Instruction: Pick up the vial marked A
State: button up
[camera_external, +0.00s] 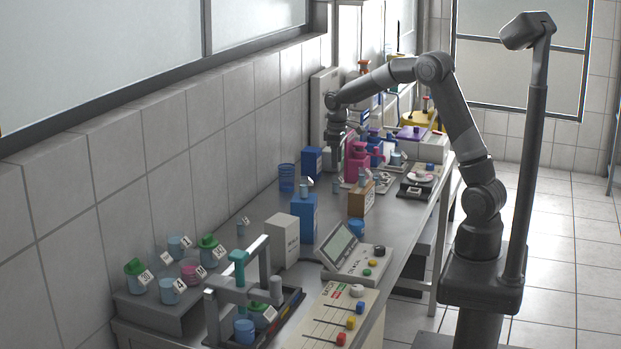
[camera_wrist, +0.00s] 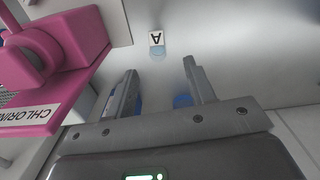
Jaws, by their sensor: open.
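The vial marked A (camera_wrist: 158,52) shows in the wrist view at upper middle, a small pale blue vial with a white tag bearing the letter A. It stands on the grey worktop, beyond the fingertips and roughly in line with the gap between them. My gripper (camera_wrist: 160,78) is open with nothing between its fingers. In the external view my gripper (camera_external: 334,157) points down over the far part of the bench, beside pink equipment. I cannot pick out the vial marked A there.
A pink apparatus (camera_wrist: 72,60) labelled "CHLORIN..." stands close on the left in the wrist view. The worktop right of the vial looks clear. In the external view, blue containers (camera_external: 304,218), a console (camera_external: 352,255) and a vial rack (camera_external: 165,312) stand nearer the camera.

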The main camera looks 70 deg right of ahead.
aim_at(336, 193)
jog(key=f, duration=1)
jog(key=shift+w+d+f, duration=0.15)
jog(key=shift+d+f, duration=0.05)
jog(key=shift+f, duration=0.05)
jog(key=c, duration=1.1)
